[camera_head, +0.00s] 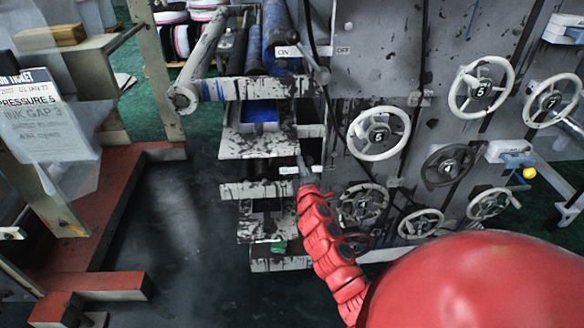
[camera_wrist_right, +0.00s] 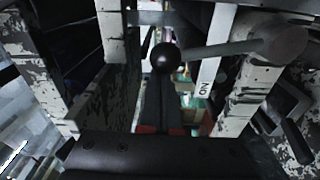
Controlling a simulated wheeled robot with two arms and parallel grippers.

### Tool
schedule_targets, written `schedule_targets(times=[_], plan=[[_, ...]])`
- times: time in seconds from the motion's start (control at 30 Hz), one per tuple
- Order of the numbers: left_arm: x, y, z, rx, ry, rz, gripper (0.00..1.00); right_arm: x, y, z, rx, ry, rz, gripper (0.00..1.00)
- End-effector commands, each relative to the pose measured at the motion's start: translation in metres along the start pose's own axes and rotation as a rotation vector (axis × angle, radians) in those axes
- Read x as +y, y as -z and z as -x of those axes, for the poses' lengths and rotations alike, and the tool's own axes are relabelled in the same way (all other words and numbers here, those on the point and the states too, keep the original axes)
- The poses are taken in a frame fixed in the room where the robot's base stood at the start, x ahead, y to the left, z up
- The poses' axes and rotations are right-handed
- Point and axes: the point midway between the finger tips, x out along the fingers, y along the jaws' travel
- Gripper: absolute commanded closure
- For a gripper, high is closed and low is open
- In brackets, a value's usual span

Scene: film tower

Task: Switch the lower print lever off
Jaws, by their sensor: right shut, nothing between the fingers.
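The lower print lever shows in the right wrist view as a dark ball knob (camera_wrist_right: 166,57) on a grey rod that runs right to a round hub (camera_wrist_right: 285,42). A white ON label (camera_wrist_right: 206,85) lies beside the rod. My right gripper (camera_wrist_right: 162,80) is shut and empty, its fingertips just below the knob in that view; I cannot tell whether they touch. In the head view my right gripper (camera_head: 304,174) is at the press front beside the lower white label (camera_head: 288,170), and it hides most of the lever. My left gripper is not in view.
The upper lever (camera_head: 321,74) stands between its ON label (camera_head: 288,51) and OFF label (camera_head: 343,50). Several handwheels (camera_head: 378,133) are on the panel to the right. Paint-spattered metal ledges (camera_head: 258,147) surround the gripper. A red-edged platform (camera_head: 105,220) is at left, with open dark floor between.

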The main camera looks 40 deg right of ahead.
Motion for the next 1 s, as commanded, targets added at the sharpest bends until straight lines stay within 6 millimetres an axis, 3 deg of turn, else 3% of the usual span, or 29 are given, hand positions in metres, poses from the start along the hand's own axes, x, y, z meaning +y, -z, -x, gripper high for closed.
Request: schedule_targets(times=[0.4,0.7,1.0], plan=[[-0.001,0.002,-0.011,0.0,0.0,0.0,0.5,0.013,-0.049,0.003,-0.007,-0.024,-0.368,1.0],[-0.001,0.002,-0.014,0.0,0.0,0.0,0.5,0.011,-0.065,0.004,-0.004,-0.035,-0.537,1.0],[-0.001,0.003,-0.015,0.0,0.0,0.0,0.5,0.009,-0.071,0.005,-0.004,-0.039,-0.601,1.0]])
